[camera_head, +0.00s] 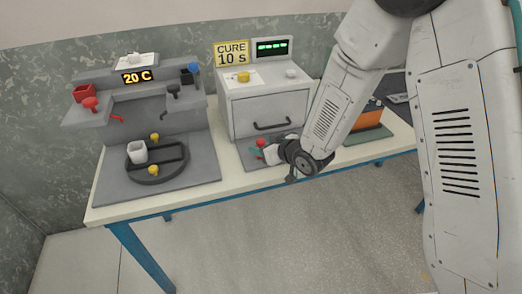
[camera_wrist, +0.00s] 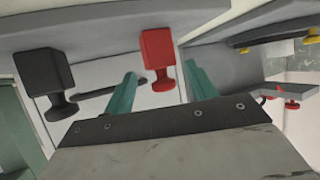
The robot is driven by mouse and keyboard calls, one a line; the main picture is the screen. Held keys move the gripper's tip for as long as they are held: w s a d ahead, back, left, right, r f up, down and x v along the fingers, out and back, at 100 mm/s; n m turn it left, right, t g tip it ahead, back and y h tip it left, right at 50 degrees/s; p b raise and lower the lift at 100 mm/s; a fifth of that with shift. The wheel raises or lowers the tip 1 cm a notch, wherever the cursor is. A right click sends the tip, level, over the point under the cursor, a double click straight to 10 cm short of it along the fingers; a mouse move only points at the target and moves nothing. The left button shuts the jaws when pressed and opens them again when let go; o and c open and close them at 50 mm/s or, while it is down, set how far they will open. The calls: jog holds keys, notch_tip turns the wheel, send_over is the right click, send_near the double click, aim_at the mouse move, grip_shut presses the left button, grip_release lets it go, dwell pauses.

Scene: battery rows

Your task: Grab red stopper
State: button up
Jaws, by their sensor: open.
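A red stopper (camera_wrist: 160,52) with a square block and a round knob shows in the wrist view, between my gripper's two teal fingers. My gripper (camera_wrist: 162,88) is open, and nothing is clamped in it. I cannot tell whether a finger touches the stopper. A black stopper (camera_wrist: 52,82) of the same shape is left of the fingers. In the head view, a small red piece (camera_head: 261,143) shows beside my gripper (camera_head: 262,154), in front of the grey oven; my wrist hides much of that spot.
The grey oven (camera_head: 268,108) with a dark handle stands behind my gripper. A grey station (camera_head: 160,135) with a 20 C display, red and black parts and a white cup (camera_head: 137,152) is on the left. An orange battery (camera_head: 368,117) is right, partly behind my arm. The table's front edge (camera_head: 225,193) is clear.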

jog(key=c, duration=1.1)
jog(key=shift+o, duration=0.2)
jog(key=shift+r, duration=0.1)
